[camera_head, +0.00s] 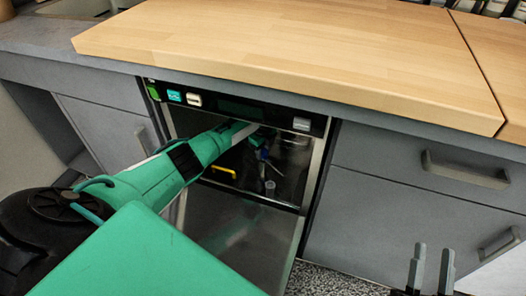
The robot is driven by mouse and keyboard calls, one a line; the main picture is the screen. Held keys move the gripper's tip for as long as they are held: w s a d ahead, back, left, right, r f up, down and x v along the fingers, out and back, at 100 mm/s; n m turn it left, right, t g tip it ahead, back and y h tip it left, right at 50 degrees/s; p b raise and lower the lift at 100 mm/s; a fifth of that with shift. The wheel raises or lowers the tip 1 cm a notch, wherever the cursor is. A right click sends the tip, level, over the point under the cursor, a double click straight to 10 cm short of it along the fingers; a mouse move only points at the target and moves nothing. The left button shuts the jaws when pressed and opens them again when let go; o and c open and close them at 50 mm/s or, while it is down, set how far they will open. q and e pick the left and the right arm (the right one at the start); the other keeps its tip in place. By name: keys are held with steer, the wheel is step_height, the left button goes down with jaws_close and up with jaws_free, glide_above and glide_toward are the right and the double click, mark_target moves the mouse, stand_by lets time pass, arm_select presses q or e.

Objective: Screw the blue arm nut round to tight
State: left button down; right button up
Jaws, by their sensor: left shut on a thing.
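My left arm reaches into the open front of the built-in appliance (297,160). My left gripper (260,145) is small and dark there, partly hidden by its own wrist. It is shut on the blue arm nut (264,154), of which only a small blue patch shows. The nut's thread and how far it is turned cannot be made out. My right gripper (432,268) is at the bottom right edge, outside the appliance. Its two grey fingers are apart, with nothing between them.
A yellow handle-like part (223,171) and a short grey cylinder (270,187) are inside the appliance. Its door (245,235) hangs open below. A wooden worktop (300,45) overhangs above. Grey drawers with handles (465,170) stand to the right.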

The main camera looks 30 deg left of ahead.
arm_select(q)
steer(key=shift+s+f+m, duration=0.35)
steer(key=shift+f+m, duration=0.2)
steer(key=shift+m, duration=0.35)
steer(key=shift+f+m, duration=0.1)
steer(key=shift+m, duration=0.2)
steer(key=c, duration=1.1)
jaws_free()
steer(key=shift+o, duration=1)
steer(key=shift+w+a, duration=0.1)
steer(key=shift+w, duration=0.05)
steer(key=shift+r, duration=0.25)
step_height(320, 180, up, 12)
steer(key=p, duration=0.3)
steer(key=shift+f, duration=0.15)
steer(key=shift+p, duration=0.65)
